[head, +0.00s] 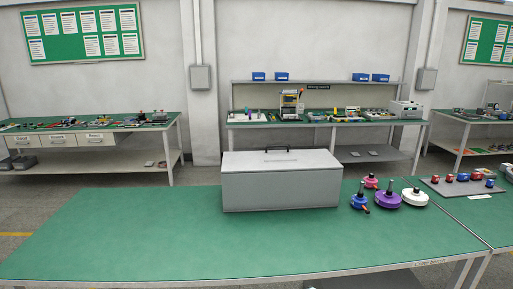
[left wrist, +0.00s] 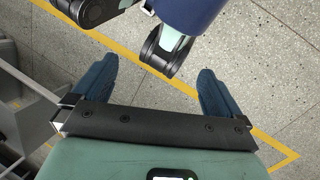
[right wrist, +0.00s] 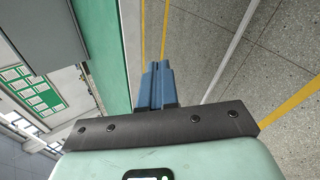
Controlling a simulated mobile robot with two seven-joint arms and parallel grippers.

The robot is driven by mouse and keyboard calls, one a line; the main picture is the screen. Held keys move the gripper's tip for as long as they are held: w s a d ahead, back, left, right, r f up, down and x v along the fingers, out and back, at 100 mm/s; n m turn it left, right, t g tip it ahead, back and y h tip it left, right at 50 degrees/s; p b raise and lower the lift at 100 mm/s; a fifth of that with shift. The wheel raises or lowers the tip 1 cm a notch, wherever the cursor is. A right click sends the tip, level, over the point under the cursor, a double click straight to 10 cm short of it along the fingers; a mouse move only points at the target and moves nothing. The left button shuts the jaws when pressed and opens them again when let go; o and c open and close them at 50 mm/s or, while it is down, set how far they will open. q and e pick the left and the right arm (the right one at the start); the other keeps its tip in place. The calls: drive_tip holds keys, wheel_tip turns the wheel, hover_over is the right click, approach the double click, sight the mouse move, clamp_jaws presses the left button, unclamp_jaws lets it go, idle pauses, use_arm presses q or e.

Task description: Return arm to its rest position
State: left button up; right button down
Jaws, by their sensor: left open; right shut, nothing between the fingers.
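In the left wrist view my left gripper (left wrist: 155,92) is open, its two blue fingers wide apart with only floor and parts of my own body beyond them. In the right wrist view my right gripper (right wrist: 157,72) is shut, its blue fingers together and empty, beside the green table edge (right wrist: 108,50). Neither arm shows in the head view. There the green table (head: 150,240) holds a closed grey box (head: 282,185) with a dark handle on its lid.
Right of the box stand a blue hub motor (head: 359,201), a purple one (head: 387,199), a white one (head: 415,197) and a pink one (head: 370,182). A grey tray (head: 435,187) with small red and blue parts lies further right. The table's front and left are clear.

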drive_tip(key=s+f+m+g+p, duration=0.3)
drive_tip(key=s+f+m+g, duration=0.2)
drive_tip(key=s+f+m, duration=1.1)
drive_tip(key=s+f+m+g+p, duration=0.1)
drive_tip(key=s+m+g, duration=0.1)
drive_tip(key=s, duration=0.8)
drive_tip(key=s+a+f+m+g+p, duration=0.1)
drive_tip(key=s+m, duration=0.4)
drive_tip(key=s, duration=0.5)
drive_tip(key=s+a+f+m+g+y+p, duration=0.1)
drive_tip(key=s+f+m+g, duration=0.1)
drive_tip(key=s, duration=0.8)
drive_tip(key=shift+s+m+g, duration=0.3)
drive_tip(key=shift+m+g, duration=0.2)
drive_tip(key=shift+m, duration=0.4)
drive_tip(key=shift+a, duration=0.1)
